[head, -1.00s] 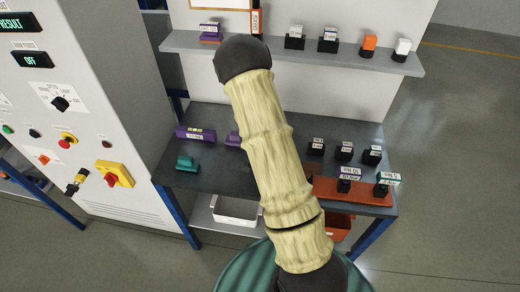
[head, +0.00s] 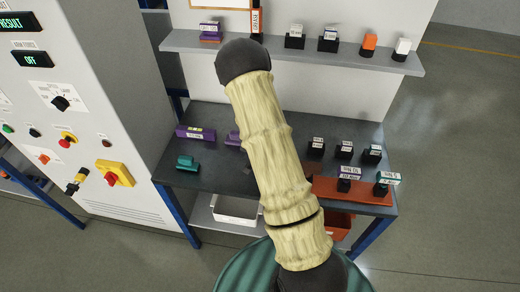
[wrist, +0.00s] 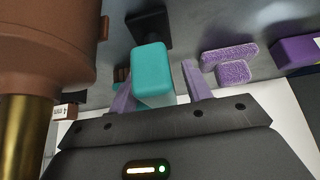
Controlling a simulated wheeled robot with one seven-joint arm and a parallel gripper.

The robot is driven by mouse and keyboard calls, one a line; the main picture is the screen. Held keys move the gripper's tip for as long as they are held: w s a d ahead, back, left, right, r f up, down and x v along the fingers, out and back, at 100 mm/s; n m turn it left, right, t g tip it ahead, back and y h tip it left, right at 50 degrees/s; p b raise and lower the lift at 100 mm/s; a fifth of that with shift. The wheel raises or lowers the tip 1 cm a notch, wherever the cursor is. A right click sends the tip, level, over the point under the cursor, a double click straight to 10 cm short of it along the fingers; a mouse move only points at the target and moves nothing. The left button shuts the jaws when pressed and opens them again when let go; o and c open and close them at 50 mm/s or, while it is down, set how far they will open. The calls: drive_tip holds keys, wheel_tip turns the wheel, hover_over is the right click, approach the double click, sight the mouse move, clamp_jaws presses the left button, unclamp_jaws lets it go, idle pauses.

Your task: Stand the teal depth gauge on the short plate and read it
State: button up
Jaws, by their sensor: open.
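The teal depth gauge (head: 187,163) rests on the left part of the dark table in the head view, a wide base with a narrower block on it. My gripper is hidden in the head view.
A reddish tray (head: 325,191) with labelled black pieces is at the table's right. A shelf (head: 280,53) with labelled blocks runs behind. A control cabinet (head: 90,100) stands left. In the wrist view a large brown body (wrist: 45,45) with a brass cylinder (wrist: 30,125) fills the left.

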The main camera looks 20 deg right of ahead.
drive_tip(key=v, duration=1.2)
drive_tip(key=shift+b, duration=0.35)
drive_tip(key=shift+s+r, duration=0.1)
drive_tip(key=s+a+r+n+g+y, duration=0.1)
drive_tip(key=s+a+r+n, duration=0.2)
drive_tip(key=s, duration=0.4)
drive_tip(key=s+a+r+n+g+y, duration=0.1)
drive_tip(key=s+a+r+n+y, duration=0.1)
drive_tip(key=s+a+r, duration=0.4)
drive_tip(key=shift+s+r+n+g+y, duration=0.3)
drive_tip(key=shift+s+r+n+g, duration=0.1)
drive_tip(key=shift+s+r+n, duration=0.6)
drive_tip(key=shift+f, duration=0.15)
drive_tip(key=shift+c, duration=1.4)
